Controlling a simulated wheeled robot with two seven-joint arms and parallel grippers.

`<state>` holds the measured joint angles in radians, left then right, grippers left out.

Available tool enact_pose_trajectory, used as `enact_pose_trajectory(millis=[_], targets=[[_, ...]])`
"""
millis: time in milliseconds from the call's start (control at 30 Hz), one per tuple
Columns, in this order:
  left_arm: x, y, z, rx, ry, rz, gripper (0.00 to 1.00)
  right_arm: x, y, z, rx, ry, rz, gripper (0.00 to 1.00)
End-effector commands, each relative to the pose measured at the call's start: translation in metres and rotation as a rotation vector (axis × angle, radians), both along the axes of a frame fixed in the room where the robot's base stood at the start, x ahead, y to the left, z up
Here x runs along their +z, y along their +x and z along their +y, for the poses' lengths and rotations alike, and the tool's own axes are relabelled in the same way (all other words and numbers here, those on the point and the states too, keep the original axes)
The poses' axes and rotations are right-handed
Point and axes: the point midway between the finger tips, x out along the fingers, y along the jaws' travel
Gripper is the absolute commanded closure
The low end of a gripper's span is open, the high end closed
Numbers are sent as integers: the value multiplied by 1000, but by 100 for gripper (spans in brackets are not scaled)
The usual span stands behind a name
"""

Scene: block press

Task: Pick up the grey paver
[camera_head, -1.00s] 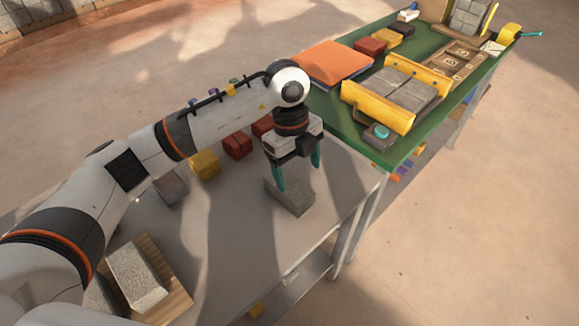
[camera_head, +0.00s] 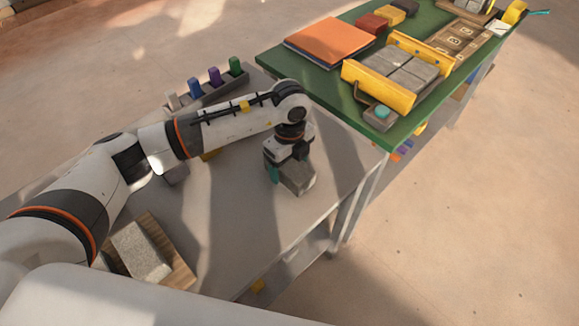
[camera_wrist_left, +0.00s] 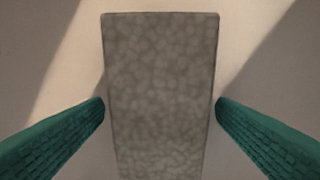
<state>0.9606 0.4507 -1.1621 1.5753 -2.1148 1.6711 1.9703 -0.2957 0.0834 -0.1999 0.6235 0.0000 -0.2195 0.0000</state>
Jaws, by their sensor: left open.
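The grey paver (camera_head: 299,179) lies on the grey table below my left gripper (camera_head: 289,170), near the table's right side. In the left wrist view the paver (camera_wrist_left: 160,90) is a mottled grey block running lengthwise between the two teal fingers. My left gripper is open, with one finger on each side of the paver. The fingertips look very close to its long sides; whether they touch I cannot tell. The gripper hides part of the paver in the head view. My right gripper is not in view.
A lighter grey block (camera_head: 140,252) lies on a wooden board at the front left. A rack of coloured pegs (camera_head: 214,76) stands behind my left arm. The green table (camera_head: 336,96) holds a yellow-sided press (camera_head: 381,92) and an orange folder (camera_head: 329,37).

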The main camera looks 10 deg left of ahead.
Motion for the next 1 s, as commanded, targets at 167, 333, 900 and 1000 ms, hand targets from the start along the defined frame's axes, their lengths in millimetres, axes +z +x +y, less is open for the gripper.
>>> enact_pose_trajectory(millis=[167, 333, 900, 1000], targets=[[-15, 0, 0, 1, 0, 0, 20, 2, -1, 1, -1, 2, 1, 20], [-16, 0, 0, 0, -1, -1, 20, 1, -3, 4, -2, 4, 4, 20], [-14, 1, -1, 0, -3, -4, 97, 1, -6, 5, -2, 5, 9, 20], [-14, 1, -1, 0, -3, -4, 97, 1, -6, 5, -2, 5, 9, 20]])
